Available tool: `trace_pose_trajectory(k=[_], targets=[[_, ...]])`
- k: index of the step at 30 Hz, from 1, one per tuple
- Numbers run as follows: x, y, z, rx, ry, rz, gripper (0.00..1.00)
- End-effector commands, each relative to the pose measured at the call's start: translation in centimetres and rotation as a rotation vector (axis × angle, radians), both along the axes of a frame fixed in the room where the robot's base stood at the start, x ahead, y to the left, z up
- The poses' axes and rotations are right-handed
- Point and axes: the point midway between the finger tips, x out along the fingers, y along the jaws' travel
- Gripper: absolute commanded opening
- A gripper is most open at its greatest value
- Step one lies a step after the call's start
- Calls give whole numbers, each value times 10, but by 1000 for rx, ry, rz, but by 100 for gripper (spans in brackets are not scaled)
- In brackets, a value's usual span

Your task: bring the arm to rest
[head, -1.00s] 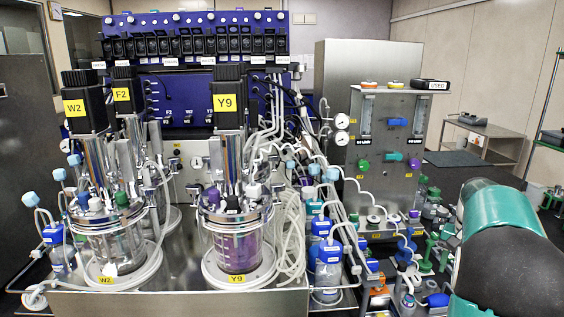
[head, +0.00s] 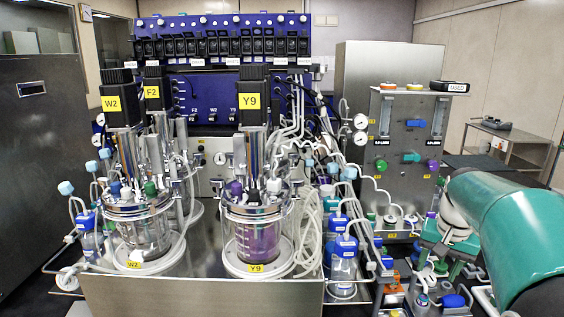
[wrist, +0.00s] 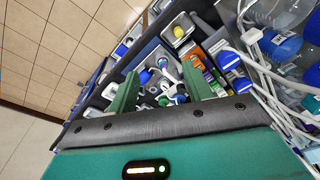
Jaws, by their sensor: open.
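My arm (head: 515,232) is at the right of the head view, a teal link with a pale joint at its far left end. It hangs beside the cluttered bench to the right of the bioreactors. My gripper (wrist: 160,82) shows in the wrist view with its two green fingers apart. Nothing is held between them. Beyond the fingers, small bottles and fittings lie in a dark tray area, apart from the fingers as far as I can tell. In the head view the fingers cannot be made out clearly.
Glass vessels W2 (head: 140,228) and Y9 (head: 257,235) stand on a steel bench (head: 200,294). Blue-capped bottles (head: 343,255) and tubing crowd its right side. A grey gas panel (head: 406,160) stands behind my arm. A tiled floor (wrist: 55,50) shows at left in the wrist view.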

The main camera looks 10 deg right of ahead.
Motion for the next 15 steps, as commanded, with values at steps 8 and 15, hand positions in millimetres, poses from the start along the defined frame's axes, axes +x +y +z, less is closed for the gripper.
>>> trace_pose_trajectory(k=[8,15], targets=[[-48,114,23,-54,-120,237,50],[-105,191,16,-108,-222,438,50]])
